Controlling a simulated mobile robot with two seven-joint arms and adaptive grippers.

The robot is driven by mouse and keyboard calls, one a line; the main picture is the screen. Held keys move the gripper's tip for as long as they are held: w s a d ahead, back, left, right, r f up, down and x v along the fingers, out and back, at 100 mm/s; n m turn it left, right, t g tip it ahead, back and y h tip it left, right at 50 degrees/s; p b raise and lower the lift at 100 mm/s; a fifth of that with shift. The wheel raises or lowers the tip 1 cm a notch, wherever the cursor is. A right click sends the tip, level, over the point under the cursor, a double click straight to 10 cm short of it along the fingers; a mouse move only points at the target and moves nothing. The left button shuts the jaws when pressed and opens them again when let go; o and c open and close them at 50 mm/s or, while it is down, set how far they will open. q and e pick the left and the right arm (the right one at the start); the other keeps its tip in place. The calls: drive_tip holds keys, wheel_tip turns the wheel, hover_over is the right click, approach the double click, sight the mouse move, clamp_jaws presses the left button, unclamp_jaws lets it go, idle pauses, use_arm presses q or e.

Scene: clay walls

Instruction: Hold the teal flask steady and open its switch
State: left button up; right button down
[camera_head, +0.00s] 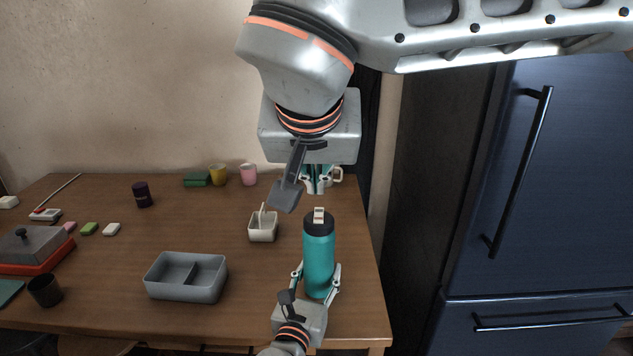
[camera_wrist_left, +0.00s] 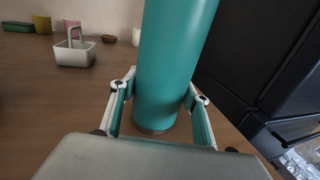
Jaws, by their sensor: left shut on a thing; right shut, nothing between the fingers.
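The teal flask (camera_head: 318,258) stands upright near the right edge of the wooden table, with a dark lid (camera_head: 318,223) and a small pale switch (camera_head: 319,214) on top. My left gripper (camera_head: 317,284) is shut around the flask's lower body. In the left wrist view the flask (camera_wrist_left: 172,60) rises between both fingers, its base near the table and its top out of frame. My right gripper (camera_head: 316,188) is shut and empty, pointing down above and slightly behind the lid, apart from it. Whether the switch is open I cannot tell.
Yellow (camera_head: 218,175) and pink (camera_head: 249,175) cups stand at the back. A dark blue fridge (camera_head: 560,190) stands right of the table.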

idle(0.3)
use_arm(q)
drive_tip(key=o, duration=1.5)
drive_tip(key=shift+o, duration=0.2)
